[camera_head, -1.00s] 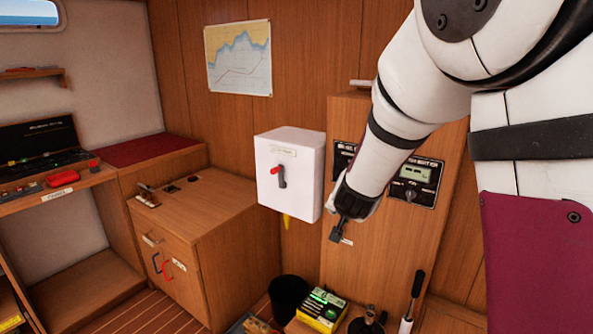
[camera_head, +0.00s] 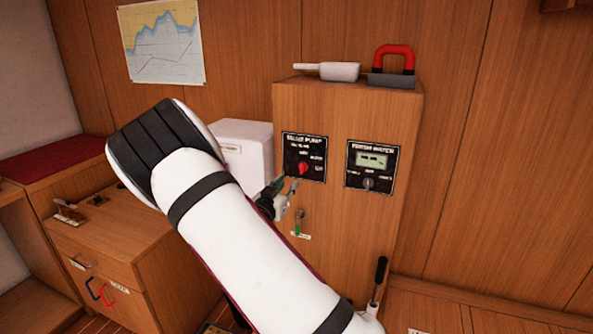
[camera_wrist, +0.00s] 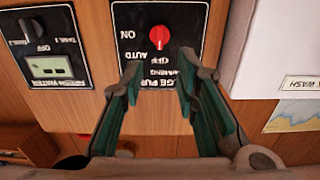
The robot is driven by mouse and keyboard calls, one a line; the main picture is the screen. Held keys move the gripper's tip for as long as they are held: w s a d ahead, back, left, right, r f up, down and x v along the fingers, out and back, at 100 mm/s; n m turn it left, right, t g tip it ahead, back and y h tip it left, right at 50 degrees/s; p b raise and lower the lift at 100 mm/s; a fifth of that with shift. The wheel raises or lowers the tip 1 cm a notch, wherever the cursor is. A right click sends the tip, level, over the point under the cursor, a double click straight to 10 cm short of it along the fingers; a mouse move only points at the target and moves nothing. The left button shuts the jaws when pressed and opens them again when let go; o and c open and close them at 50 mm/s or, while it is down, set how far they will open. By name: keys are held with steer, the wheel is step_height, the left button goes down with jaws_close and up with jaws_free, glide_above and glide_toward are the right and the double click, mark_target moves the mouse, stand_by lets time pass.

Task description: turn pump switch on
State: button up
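The bilge pump panel (camera_head: 318,145) is a black plate on the front of the wooden cabinet, with a red rotary knob (camera_head: 303,168) as its switch. In the wrist view the knob (camera_wrist: 159,38) appears upside down, with ON, AUTO and OFF lettering around it; I cannot tell which mark it points to. My gripper (camera_head: 288,185) is just in front of the panel, slightly left of and below the knob. In the wrist view my gripper (camera_wrist: 160,75) is open, its green-lined fingers apart and empty, with the knob beyond the gap between the tips. No contact shows.
A fresh water panel (camera_head: 372,166) with a display and grey knob is beside the pump panel. A white box (camera_head: 247,150) is on the left, partly hidden by my arm. A red-handled object (camera_head: 394,62) and a pale tool (camera_head: 340,71) lie on the cabinet top.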

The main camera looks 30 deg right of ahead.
mark_target(301, 168)
steer(key=x, duration=1.1)
steer(key=shift+d, duration=0.1)
jaws_close()
